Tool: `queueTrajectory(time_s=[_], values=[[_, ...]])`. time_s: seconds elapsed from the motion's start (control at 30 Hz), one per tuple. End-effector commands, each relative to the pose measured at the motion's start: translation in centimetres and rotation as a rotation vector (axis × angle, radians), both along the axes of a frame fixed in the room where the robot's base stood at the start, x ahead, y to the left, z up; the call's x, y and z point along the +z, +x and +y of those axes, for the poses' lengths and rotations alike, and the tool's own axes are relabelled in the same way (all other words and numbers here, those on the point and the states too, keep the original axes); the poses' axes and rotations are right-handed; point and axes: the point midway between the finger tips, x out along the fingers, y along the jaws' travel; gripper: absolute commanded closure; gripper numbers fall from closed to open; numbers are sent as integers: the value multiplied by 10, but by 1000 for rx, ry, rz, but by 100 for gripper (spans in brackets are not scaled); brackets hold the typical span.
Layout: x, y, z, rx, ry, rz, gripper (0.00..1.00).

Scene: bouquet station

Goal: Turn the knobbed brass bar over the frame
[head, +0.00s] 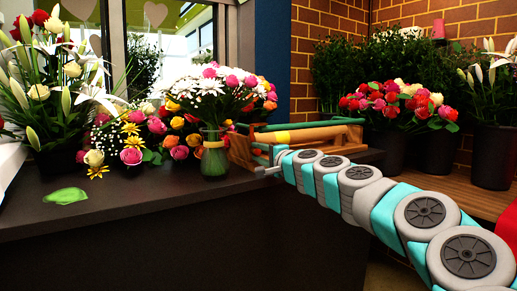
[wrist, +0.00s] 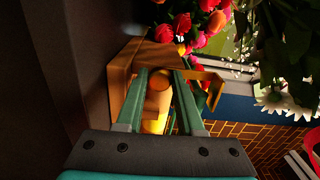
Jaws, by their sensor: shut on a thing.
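My arm reaches in from the right and my gripper (head: 272,158) is at the frame's near end. In the wrist view the two green fingers of my gripper (wrist: 162,73) are closed about a tan-brass piece, which looks like the knobbed brass bar (wrist: 158,97). A yellowish bracket-like part (wrist: 208,84) shows just right of the fingers. The exact contact and most of the bar are hidden by the fingers and arm.
A glass vase with a mixed bouquet (head: 214,155) stands close left of the frame. More flowers (head: 130,145) and a green leaf (head: 65,196) lie farther left. Dark flower buckets (head: 493,155) stand at the right.

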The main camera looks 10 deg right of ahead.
Motion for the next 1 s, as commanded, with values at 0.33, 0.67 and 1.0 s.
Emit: queueTrajectory(time_s=[0.33, 0.67, 1.0], values=[[1, 0, -2, -3, 63, 19, 100], [0, 0, -1, -3, 64, 20, 100], [0, 0, -1, -1, 63, 20, 34]])
